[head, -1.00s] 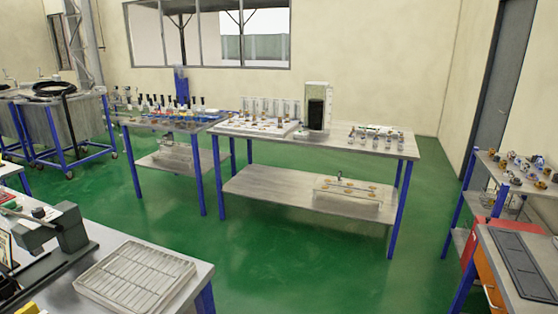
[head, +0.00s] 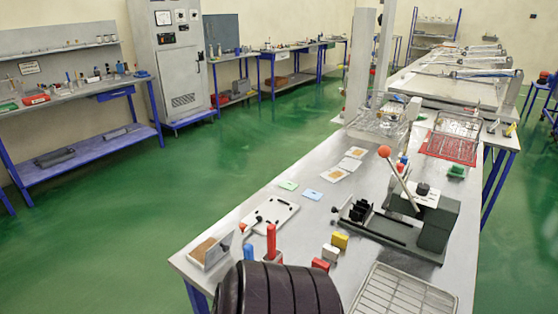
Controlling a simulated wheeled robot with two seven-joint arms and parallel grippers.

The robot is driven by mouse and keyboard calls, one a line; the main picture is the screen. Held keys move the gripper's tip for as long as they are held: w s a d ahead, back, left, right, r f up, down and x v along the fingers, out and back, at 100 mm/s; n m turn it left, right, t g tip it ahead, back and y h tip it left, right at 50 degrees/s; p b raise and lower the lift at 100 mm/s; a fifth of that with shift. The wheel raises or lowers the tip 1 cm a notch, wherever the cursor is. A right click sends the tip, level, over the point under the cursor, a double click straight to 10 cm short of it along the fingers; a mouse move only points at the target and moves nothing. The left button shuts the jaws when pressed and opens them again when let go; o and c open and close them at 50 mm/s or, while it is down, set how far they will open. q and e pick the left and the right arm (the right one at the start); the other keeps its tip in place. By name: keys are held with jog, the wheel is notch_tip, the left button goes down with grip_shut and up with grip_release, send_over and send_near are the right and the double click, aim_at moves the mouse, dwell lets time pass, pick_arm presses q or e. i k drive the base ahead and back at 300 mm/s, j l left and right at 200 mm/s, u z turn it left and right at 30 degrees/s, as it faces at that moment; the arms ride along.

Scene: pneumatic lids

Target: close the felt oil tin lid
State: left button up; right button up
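A small, shallow metal tin with a brown felt-like pad (head: 203,249) is at the near left corner of the long grey workbench (head: 262,207) in the head view. Its grey lid (head: 219,249) seems to stand raised on the tin's right side, so the pad shows. The tin is small here, and its hinge cannot be made out. Neither of my grippers is in view.
A dark ribbed shape (head: 280,291) fills the bottom edge. Green floor lies open at left.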

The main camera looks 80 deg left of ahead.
aim_at(222, 245)
jog(key=u, duration=3.15)
